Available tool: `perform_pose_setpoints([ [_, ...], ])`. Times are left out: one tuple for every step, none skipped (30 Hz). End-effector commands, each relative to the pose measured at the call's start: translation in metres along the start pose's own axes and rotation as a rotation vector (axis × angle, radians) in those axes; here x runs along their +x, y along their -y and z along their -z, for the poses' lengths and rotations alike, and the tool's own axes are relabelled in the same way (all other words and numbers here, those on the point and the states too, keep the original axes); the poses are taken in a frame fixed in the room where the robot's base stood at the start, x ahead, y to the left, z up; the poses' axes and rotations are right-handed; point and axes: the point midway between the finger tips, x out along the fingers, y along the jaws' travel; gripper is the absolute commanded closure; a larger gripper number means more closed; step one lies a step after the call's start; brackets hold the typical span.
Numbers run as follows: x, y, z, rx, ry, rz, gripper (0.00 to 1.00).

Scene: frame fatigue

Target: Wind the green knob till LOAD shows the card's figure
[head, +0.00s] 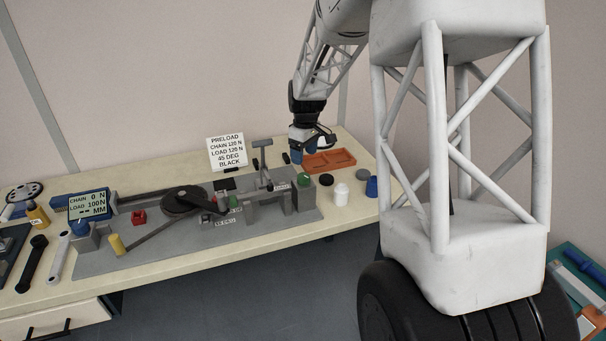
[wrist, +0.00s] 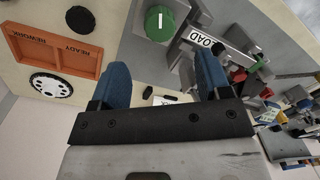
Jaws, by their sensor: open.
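The green knob (head: 304,178) sits on the right end of the grey fixture. In the wrist view the green knob (wrist: 159,27) has a white line and lies beyond my fingertips, beside a LOAD label (wrist: 207,40). My gripper (head: 306,154) is open and empty, above the bench behind the knob. Its two blue fingers (wrist: 162,66) show apart in the wrist view, not touching the knob. The card (head: 227,152) reads PRELOAD, CHAIN 120 N, LOAD 120 N, 45 DEG, BLACK. The display (head: 88,206) reads CHAIN 0 N, LOAD 100 N and dashes before MM.
An orange tray (head: 329,161), marked READY and REWORK in the wrist view, lies near my gripper. A white cup (head: 341,190), blue cup (head: 372,187) and dark disc (head: 326,179) stand right of the knob. A grey T-shaped handle (head: 262,150) rises left of it.

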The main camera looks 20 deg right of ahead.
Motion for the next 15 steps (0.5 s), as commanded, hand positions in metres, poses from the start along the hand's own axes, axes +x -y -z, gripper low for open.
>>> perform_pose_setpoints([
  [0.0004,-0.0005,0.0002,0.000,0.000,0.000,0.29],
  [0.0004,-0.0005,0.0002,-0.001,0.000,0.000,0.29],
  [0.0004,-0.0005,0.0002,-0.001,0.000,0.000,0.29],
  [0.0003,-0.0004,0.0001,-0.001,0.000,0.000,0.29],
  [0.0003,-0.0003,0.0001,0.000,0.000,0.000,0.29],
  [0.0003,-0.0003,0.0001,0.000,0.000,0.000,0.29],
  [0.0002,-0.0003,0.0000,0.000,0.000,0.000,0.29],
  [0.0003,-0.0003,0.0000,0.000,0.000,0.000,0.29],
  [0.0004,-0.0002,0.0000,0.000,0.000,0.000,0.29],
  [0.0006,-0.0002,0.0000,0.000,0.000,0.000,0.29],
  [0.0010,-0.0002,-0.0001,0.000,0.000,0.000,0.29],
  [0.0019,-0.0001,-0.0001,0.000,0.001,0.000,0.29],
  [0.0028,-0.0001,-0.0001,0.000,0.001,0.001,0.29],
  [0.0041,-0.0001,-0.0002,0.000,0.001,0.001,0.29],
  [0.0061,0.0000,-0.0002,0.000,0.001,0.001,0.29],
])
